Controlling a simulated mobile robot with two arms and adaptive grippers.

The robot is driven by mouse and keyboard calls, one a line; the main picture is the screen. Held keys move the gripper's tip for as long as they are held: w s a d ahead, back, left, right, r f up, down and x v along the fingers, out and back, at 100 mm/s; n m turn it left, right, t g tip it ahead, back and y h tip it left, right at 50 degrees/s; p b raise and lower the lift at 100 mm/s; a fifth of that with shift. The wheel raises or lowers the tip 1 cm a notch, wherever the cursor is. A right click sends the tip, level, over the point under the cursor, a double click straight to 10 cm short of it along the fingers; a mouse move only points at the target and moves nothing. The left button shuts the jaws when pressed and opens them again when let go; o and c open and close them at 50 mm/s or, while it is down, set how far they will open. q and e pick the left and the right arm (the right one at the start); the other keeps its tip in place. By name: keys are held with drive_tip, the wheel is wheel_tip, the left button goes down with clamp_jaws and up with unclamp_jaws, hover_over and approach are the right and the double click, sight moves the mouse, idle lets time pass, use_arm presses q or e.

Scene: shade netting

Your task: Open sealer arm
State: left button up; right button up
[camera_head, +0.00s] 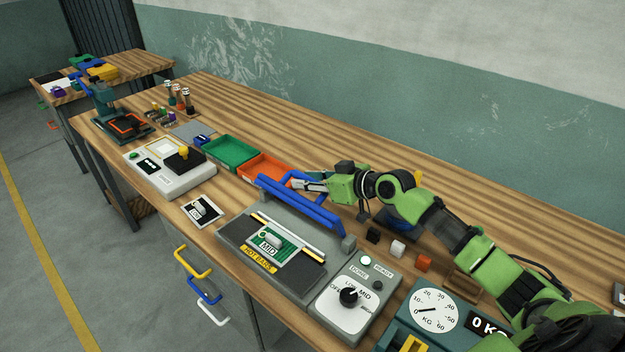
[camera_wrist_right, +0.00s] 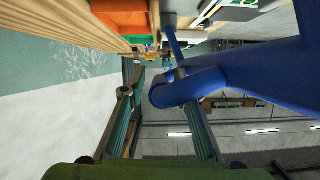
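The sealer (camera_head: 235,243) is a grey bench unit. Its blue sealer arm (camera_head: 302,208), a double-bar frame, stands raised along the sealer's back side. A green mesh piece with a MID card (camera_head: 270,246) lies on the dark bed, by the HOT BARS label. My left gripper is not in view.
A control box (camera_head: 345,300) with a MID-pointing dial and a lit green lamp stands right of the sealer. A scale (camera_head: 430,312) is beyond it. Green (camera_head: 230,150) and orange (camera_head: 264,168) trays sit left of my gripper. Small blocks (camera_head: 397,249) lie behind the box.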

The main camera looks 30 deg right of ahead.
drive_tip(key=v, duration=1.2)
idle(0.5)
